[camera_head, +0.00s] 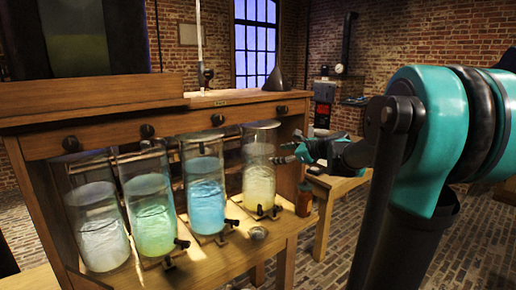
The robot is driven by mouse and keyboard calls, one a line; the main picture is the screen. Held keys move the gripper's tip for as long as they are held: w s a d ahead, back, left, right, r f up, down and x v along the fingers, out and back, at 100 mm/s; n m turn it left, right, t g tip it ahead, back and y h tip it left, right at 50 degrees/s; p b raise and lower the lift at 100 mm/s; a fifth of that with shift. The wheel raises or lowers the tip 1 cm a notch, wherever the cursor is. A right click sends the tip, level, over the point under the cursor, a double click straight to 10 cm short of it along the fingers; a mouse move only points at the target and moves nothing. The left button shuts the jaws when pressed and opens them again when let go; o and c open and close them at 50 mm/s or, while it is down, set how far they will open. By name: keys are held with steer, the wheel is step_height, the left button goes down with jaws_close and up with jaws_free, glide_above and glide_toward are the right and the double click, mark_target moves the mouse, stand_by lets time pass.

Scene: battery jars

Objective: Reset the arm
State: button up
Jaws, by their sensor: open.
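My gripper (287,155) is open, at the end of my teal and black arm, which reaches in from the right. Its fingertips are beside the upper right side of the rightmost glass jar (258,185), which holds yellow liquid. I cannot tell whether they touch the glass. To the left stand a jar of blue liquid (205,200), a jar of green liquid (150,218) and a jar of clear or whitish liquid (98,225). All the jars are upright. Nothing shows between the fingers.
The jars stand on a wooden bench (215,262) with small black taps at their bases. A small brown bottle (304,199) and a round metal piece (258,233) are near its right end. A wooden side table (335,185) stands behind my gripper. Brick floor lies open at right.

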steer(key=s+f+n+g+h, duration=0.4)
steer(key=s+f+n, duration=0.9)
steer(key=s+f, duration=0.45)
steer(key=s+d+f+n+g+h, duration=0.1)
steer(key=s+d+f+n+h, duration=0.1)
steer(key=s+d+f+n, duration=0.2)
steer(key=s+d+f+n+g+h, duration=0.1)
steer(key=s+d+f+n+h, duration=0.2)
steer(key=s+d+f+n, duration=0.2)
steer(key=s+f, duration=0.2)
steer(key=s, duration=0.2)
steer(key=shift+f+n, duration=0.35)
steer(key=shift+n, duration=0.05)
stand_by(0.7)
